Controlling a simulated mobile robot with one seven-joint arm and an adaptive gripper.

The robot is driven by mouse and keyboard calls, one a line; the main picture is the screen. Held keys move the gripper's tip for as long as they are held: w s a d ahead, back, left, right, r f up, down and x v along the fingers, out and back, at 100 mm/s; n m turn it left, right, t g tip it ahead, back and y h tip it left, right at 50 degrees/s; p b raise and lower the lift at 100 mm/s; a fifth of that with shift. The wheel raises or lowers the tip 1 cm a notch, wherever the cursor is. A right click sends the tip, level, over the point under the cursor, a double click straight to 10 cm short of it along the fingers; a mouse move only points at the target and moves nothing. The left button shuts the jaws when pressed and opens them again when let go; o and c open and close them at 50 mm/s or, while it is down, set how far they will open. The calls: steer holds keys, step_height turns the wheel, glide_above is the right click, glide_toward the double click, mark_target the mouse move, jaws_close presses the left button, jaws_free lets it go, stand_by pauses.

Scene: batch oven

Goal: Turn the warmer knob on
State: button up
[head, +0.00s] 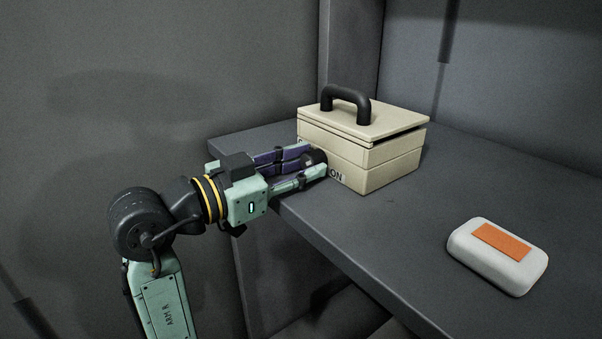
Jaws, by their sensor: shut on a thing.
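The warmer (385,168) is a beige box with a lid and a black arched handle (347,101) on top. It stands on the dark table near its left edge. A black round knob (319,157) sits on its front left face, with an "ON" label to the right of it. Another label left of the knob is mostly hidden by my fingers. My gripper (316,163) reaches in from the left, with its fingers around the knob, shut on it. The knob's pointer direction cannot be made out.
A white rounded block with an orange top patch (497,243) lies on the table (400,245) at the right. The table's front edge runs below my gripper. Grey walls stand behind and to the left. The tabletop between warmer and block is clear.

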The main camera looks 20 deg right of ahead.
steer(key=shift+f+m+b, duration=0.2)
steer(key=shift+m+b, duration=0.6)
steer(key=shift+m, duration=0.3)
steer(key=shift+r+m, duration=0.2)
steer(key=shift+m, duration=0.1)
steer(key=o, duration=1.2)
steer(key=shift+c, duration=0.2)
steer(key=shift+r, duration=0.1)
